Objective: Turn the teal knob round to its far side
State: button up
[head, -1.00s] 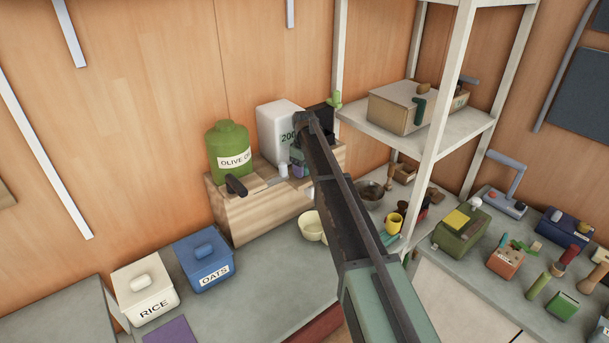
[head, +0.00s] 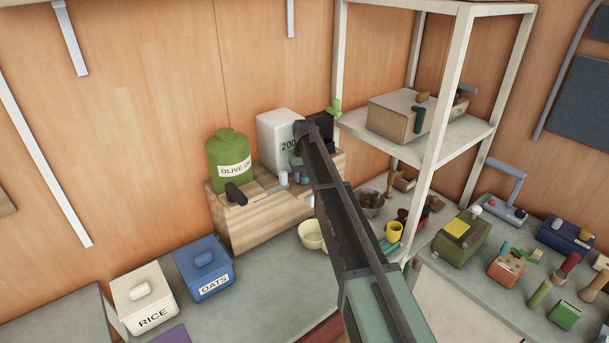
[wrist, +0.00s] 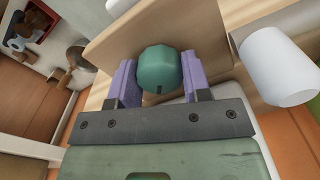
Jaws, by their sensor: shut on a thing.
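The teal knob (wrist: 158,69) is a faceted round knob with a small dark mark near its lower edge in the wrist view. It sits in front of a tan wooden panel (wrist: 205,25). My gripper (wrist: 158,62) has one purple finger on each side of the knob and is shut on it. In the head view my gripper (head: 299,173) is small and partly hidden by my arm, beside the wooden box (head: 262,221) on the counter. I cannot make out the knob there.
An olive oil jar (head: 229,158) and a white canister (head: 276,140) stand close to the gripper. A cream bowl (head: 312,235) is on the counter below. A shelf unit (head: 448,110) stands to the right. Blue (head: 204,268) and white (head: 143,303) tins are at the lower left.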

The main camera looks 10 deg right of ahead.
jog(key=m, duration=0.4)
jog(key=shift+m, duration=0.4)
jog(key=m, duration=0.2)
jog(key=shift+s+m, duration=0.1)
jog(key=shift+m, duration=0.3)
jog(key=m, duration=0.3)
jog(key=shift+f+m, duration=0.1)
jog(key=shift+m, duration=0.2)
jog(key=m, duration=0.3)
jog(key=shift+m, duration=0.4)
